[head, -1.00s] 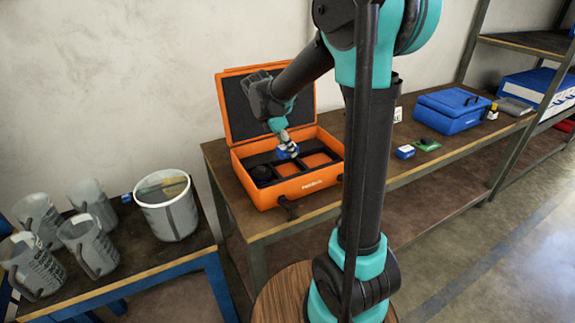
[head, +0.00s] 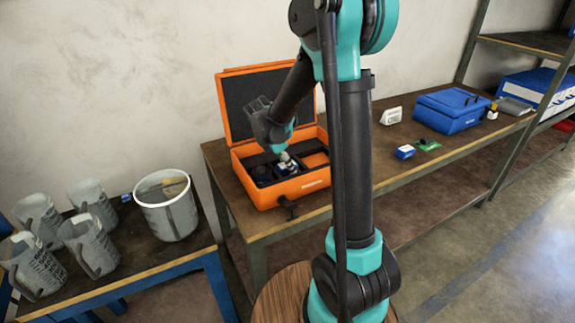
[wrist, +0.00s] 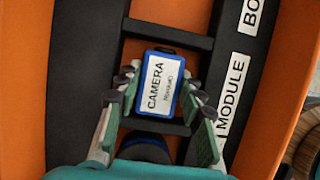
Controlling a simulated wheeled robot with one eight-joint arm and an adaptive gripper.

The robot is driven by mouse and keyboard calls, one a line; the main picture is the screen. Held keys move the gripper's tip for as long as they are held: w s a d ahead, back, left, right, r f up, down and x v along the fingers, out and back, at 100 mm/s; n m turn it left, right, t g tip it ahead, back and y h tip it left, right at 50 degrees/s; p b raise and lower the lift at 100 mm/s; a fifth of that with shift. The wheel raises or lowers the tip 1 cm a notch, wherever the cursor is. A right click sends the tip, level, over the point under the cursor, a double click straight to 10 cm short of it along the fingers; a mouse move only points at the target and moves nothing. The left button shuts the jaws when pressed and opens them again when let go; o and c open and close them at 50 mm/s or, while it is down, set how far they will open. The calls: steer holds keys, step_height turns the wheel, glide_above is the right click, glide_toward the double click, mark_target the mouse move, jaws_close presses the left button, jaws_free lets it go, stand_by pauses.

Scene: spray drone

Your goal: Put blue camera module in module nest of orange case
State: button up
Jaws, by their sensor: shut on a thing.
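The blue camera module (wrist: 158,84), with a white CAMERA label, is held between the fingers of my gripper (wrist: 160,92). The orange case (head: 278,194) stands open on the bench, with a dark insert. In the wrist view the module is over or in the middle compartment, beside the MODULE label (wrist: 231,98), and sits roughly square between the dark dividers (wrist: 168,34). I cannot tell whether it touches the compartment floor. In the head view my gripper (head: 286,160) reaches down inside the case walls. A dark round thing shows just below the module in the wrist view.
The case's lid (head: 262,100) stands up behind. To the right on the bench are a small blue block (head: 405,152), a green board (head: 428,146), a white labelled item (head: 391,116) and a blue box (head: 450,112). A bucket (head: 167,210) and several jugs stand on the left table.

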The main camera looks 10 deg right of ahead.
steer(key=o, duration=0.9)
steer(key=shift+o, duration=0.2)
steer(key=v, duration=1.2)
steer(key=shift+r, duration=0.1)
